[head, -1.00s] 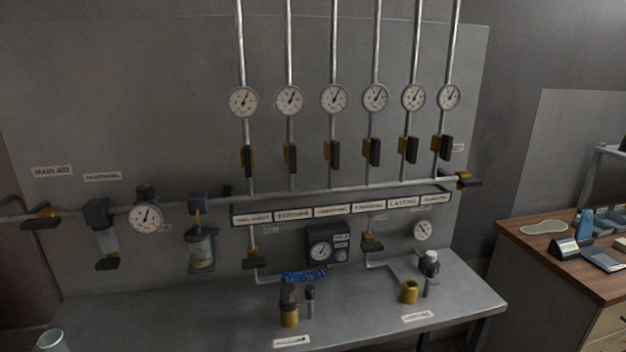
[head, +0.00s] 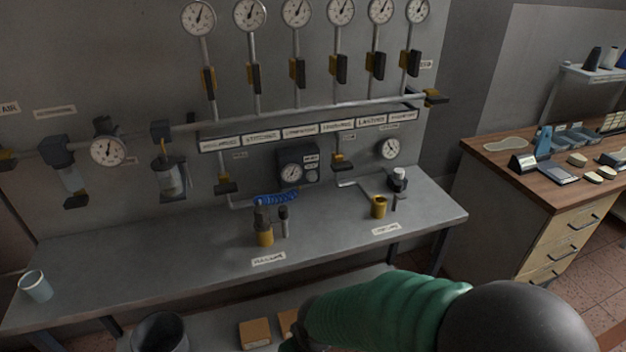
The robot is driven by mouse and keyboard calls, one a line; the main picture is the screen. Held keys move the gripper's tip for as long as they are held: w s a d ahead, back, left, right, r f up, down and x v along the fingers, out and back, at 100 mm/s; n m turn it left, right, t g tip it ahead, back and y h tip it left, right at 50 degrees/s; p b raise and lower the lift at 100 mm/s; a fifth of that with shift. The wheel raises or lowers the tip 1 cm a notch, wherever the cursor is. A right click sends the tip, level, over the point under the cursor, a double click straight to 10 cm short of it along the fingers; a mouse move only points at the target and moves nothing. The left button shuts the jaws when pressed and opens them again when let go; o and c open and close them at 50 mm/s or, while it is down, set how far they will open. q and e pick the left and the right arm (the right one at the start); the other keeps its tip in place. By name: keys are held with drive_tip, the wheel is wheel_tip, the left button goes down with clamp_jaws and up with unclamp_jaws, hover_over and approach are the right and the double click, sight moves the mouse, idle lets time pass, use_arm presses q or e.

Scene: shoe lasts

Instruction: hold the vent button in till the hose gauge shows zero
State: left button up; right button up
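On the bench, a brass fitting with a dark top (head: 264,232) stands at the end of a coiled blue hose (head: 277,198). A short dark-topped post (head: 283,220) stands just right of it. Further right are a brass cup-like fitting (head: 379,207) and a white-capped dark piece (head: 398,180). I cannot tell which part is the vent button. A dark box with a gauge (head: 291,173) and a small round wall gauge (head: 390,148) are behind; their readings are too small to read.
Several gauges and valves line the pipes above. A filter unit (head: 170,178) and gauge (head: 108,151) are at left. A pale cup (head: 35,286) stands at the bench's left end. The bench (head: 150,245) is clear between. A wooden-topped cabinet (head: 510,170) stands right.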

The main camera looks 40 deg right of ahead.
clamp_jaws()
idle(1.5)
